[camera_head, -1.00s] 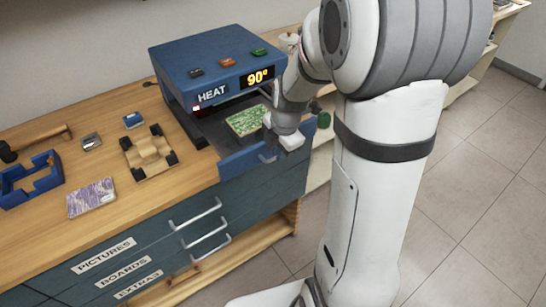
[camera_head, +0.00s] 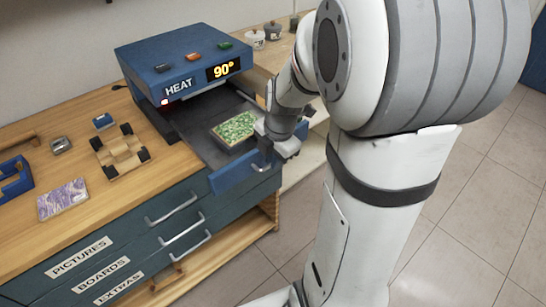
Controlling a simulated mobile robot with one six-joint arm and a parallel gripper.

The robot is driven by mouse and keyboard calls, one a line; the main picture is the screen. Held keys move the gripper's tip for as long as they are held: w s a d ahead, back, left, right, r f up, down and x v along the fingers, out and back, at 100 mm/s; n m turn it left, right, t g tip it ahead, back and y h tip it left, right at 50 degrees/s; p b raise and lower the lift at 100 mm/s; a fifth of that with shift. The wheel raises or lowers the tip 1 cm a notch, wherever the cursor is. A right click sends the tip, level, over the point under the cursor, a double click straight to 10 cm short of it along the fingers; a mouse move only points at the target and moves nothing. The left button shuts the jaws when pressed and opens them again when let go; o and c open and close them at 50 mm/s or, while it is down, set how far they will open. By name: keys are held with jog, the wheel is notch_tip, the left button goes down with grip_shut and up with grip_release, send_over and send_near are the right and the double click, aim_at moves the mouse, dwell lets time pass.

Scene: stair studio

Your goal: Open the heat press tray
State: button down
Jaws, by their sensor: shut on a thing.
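The blue heat press (camera_head: 185,60) stands on the wooden counter, with a lit "90°" display and a HEAT label. Its tray (camera_head: 190,148) is slid out at the front, past the counter's edge. A green patterned board (camera_head: 235,128) lies in the tray. The tray's blue front panel (camera_head: 232,181) shows below it. My gripper (camera_head: 266,160) is at the right part of this front panel, shut on the tray handle. My wrist partly hides the handle and the fingertips.
Drawers (camera_head: 130,245) labelled PICTURES, BOARDS and EXTRAS are below. Jars (camera_head: 272,32) stand behind. The floor at right is clear.

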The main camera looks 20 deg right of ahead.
jog(key=c, duration=1.5)
grip_release()
jog(key=shift+r, duration=0.1)
notch_tip(320, 180, up, 8)
jog(key=s, duration=0.1)
jog(key=shift+s+d+f, duration=0.2)
jog(key=s+a+m, duration=0.3)
jog(key=s+m, duration=0.2)
jog(key=m, duration=0.6)
jog(key=s+a+r+m+p, duration=0.1)
jog(key=s+a+m, duration=0.2)
jog(key=s+m, duration=0.3)
jog(key=m, duration=0.4)
jog(key=shift+s+a+r+m+t+h+p, duration=0.2)
jog(key=shift+r+m+t+h+p, duration=0.1)
jog(key=shift+m+t, duration=0.1)
